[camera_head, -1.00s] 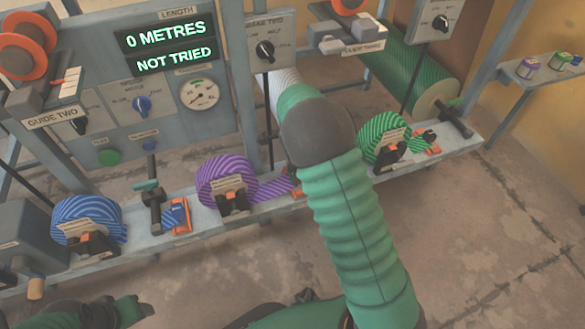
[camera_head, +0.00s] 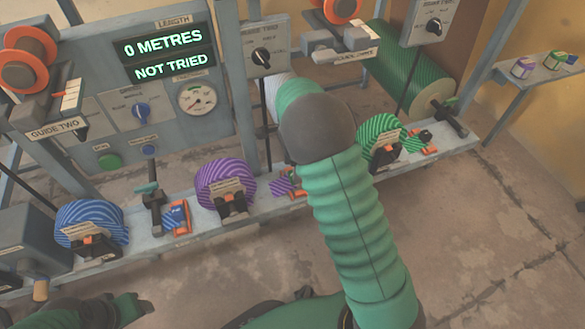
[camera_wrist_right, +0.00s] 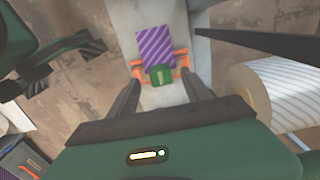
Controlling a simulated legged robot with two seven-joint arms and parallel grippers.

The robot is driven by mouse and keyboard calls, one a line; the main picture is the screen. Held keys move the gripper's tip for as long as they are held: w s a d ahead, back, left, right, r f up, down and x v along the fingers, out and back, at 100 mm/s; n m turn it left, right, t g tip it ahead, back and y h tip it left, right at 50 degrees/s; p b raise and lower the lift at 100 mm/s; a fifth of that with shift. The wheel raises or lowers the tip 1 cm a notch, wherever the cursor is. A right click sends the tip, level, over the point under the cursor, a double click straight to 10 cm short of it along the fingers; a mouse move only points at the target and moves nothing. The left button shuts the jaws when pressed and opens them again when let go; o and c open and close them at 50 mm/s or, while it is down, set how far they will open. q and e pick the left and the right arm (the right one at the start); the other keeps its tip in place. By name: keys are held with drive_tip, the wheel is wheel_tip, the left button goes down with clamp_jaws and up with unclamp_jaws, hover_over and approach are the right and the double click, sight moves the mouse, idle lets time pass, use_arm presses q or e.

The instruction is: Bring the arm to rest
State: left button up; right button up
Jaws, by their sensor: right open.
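My right arm (camera_head: 355,225) reaches up from the lower right to the machine's bench; its gripper is hidden behind it in the head view. In the right wrist view my right gripper (camera_wrist_right: 163,80) is open, its dark fingers spread on either side of a small green block (camera_wrist_right: 160,75) in an orange clamp (camera_wrist_right: 180,70). Contact cannot be told. A short purple striped strip (camera_wrist_right: 155,45) lies flat beyond the block. It shows partly in the head view (camera_head: 282,187), beside the purple roll (camera_head: 226,184). My left gripper (camera_head: 128,308) shows dimly at the lower left; its jaws are unclear.
A blue roll (camera_head: 90,220) and a green roll (camera_head: 380,135) stand along the bench (camera_head: 200,222). The display (camera_head: 165,52) reads "0 METRES" and "NOT TRIED". A side shelf (camera_head: 535,75) holds small tins. Dark posts rise near my arm. Floor at right is clear.

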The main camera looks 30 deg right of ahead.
wheel_tip(320, 180, up, 4)
drive_tip(key=shift+r+p, duration=0.1)
drive_tip(key=shift+p, duration=0.75)
use_arm(q)
drive_tip(key=v, duration=0.2)
drive_tip(key=shift+w+r, duration=0.2)
drive_tip(key=shift+r, duration=0.2)
